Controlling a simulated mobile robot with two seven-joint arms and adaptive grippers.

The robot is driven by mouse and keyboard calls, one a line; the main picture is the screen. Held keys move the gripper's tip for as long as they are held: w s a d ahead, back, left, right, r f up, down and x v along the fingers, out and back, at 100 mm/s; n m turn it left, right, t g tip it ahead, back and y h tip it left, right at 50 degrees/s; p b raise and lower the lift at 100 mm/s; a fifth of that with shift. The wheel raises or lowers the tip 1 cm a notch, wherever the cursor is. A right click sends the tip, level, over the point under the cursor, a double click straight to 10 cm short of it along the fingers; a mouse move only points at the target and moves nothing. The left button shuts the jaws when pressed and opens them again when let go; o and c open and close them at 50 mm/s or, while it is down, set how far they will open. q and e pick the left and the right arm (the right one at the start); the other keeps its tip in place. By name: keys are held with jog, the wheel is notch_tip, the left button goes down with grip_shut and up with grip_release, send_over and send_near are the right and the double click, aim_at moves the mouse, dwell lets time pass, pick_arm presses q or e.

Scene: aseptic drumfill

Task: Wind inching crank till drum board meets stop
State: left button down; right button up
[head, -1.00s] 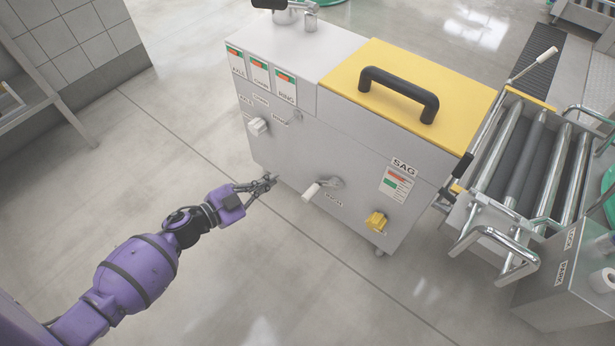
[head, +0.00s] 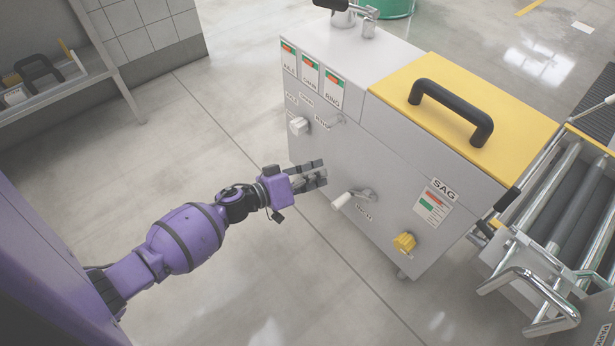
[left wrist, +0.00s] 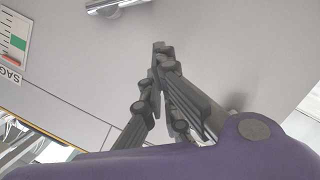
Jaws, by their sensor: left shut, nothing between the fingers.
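The inching crank, a small white handle (head: 343,200) on a metal arm, sticks out of the front of the grey machine cabinet (head: 390,180), above a small label. Part of it appears at the top edge of the left wrist view (left wrist: 118,6). My left gripper (head: 322,173) is shut and empty, in front of the panel, left of and slightly above the crank handle, apart from it. In the left wrist view its fingertips (left wrist: 160,52) meet, with the grey panel behind. I cannot make out the drum board or its stop. My right gripper is out of view.
A yellow knob (head: 404,242) and a white knob (head: 299,125) also stick out of the panel. A yellow lid (head: 500,95) with a black handle tops the cabinet. A roller conveyor (head: 560,205) with metal rails adjoins at right. Floor left of the cabinet is clear.

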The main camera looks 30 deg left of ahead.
aim_at(362, 195)
pick_arm(q)
jog(key=b+x, duration=0.1)
jog(key=x, duration=0.3)
jog(key=shift+f, duration=0.15)
jog(key=shift+s+d+f+b, duration=0.2)
jog(key=shift+d+f+b, duration=0.25)
jog(key=shift+f, duration=0.1)
jog(key=shift+s+d+f+b, duration=0.2)
jog(key=shift+d+f+b, duration=0.2)
jog(key=shift+f, duration=0.1)
jog(key=shift+s+d+f+b, duration=0.1)
jog(key=shift+d+f+b, duration=0.2)
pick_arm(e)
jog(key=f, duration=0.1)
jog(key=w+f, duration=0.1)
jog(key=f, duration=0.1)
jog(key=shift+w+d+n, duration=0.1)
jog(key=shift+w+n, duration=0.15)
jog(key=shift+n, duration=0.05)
pick_arm(q)
jog(key=shift+d, duration=0.1)
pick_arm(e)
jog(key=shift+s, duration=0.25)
